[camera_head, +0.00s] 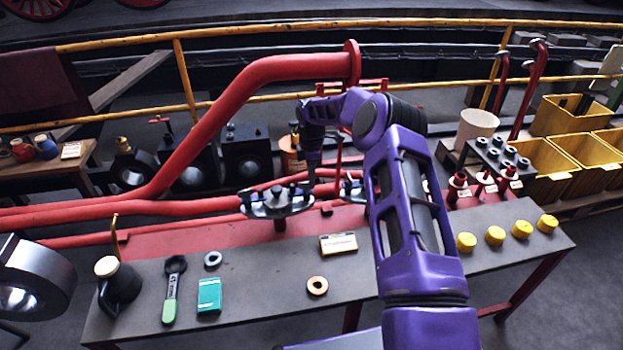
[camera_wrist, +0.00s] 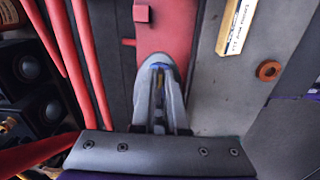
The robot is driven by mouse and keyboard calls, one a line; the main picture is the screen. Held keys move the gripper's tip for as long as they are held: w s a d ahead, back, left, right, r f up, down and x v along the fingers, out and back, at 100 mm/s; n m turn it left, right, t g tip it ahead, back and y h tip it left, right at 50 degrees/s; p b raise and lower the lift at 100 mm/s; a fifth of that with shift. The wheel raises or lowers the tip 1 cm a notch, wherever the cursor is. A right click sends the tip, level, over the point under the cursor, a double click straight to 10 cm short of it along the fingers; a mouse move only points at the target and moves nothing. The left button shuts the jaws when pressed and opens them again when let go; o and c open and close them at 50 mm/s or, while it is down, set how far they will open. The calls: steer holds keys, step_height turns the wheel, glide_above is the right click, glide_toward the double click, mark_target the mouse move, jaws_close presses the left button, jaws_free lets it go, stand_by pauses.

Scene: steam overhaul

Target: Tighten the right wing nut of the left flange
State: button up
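The left flange (camera_head: 277,205) is a dark metallic oval plate on the red pipework, behind the bench, with small upright fittings on top. My gripper (camera_head: 312,178) points down at the right end of this flange, where the right wing nut is; the nut is not clearly visible behind the fingers. In the wrist view, my gripper's fingers (camera_wrist: 159,75) are close together, with a small blue and yellowish bit between their tips. I cannot tell whether they grip the nut. The right flange (camera_head: 350,192) is partly hidden behind my arm.
The grey bench (camera_head: 250,320) holds a green-handled wrench (camera_head: 171,290), a teal box (camera_head: 209,295), a copper ring (camera_head: 317,285), a label plate (camera_head: 338,243) and several yellow caps (camera_head: 495,236). A thick red pipe (camera_head: 235,95) rises behind, left of my gripper.

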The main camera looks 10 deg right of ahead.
jaws_close()
steer(key=shift+m, duration=0.4)
steer(key=m, duration=0.3)
steer(key=shift+s+a+m, duration=0.15)
steer(key=shift+s+m, duration=0.15)
steer(key=shift+m, duration=0.1)
steer(key=m, duration=0.4)
steer(key=shift+s+a+m+b, duration=0.15)
steer(key=shift+s+m+b, duration=0.1)
steer(key=shift+m+b, duration=0.1)
steer(key=m, duration=0.4)
steer(key=shift+s+a, duration=0.15)
steer(key=shift+a, duration=0.15)
steer(key=shift+a+m, duration=0.15)
steer(key=shift+m, duration=0.85)
steer(key=shift+a+m, duration=0.1)
steer(key=shift+m, duration=0.85)
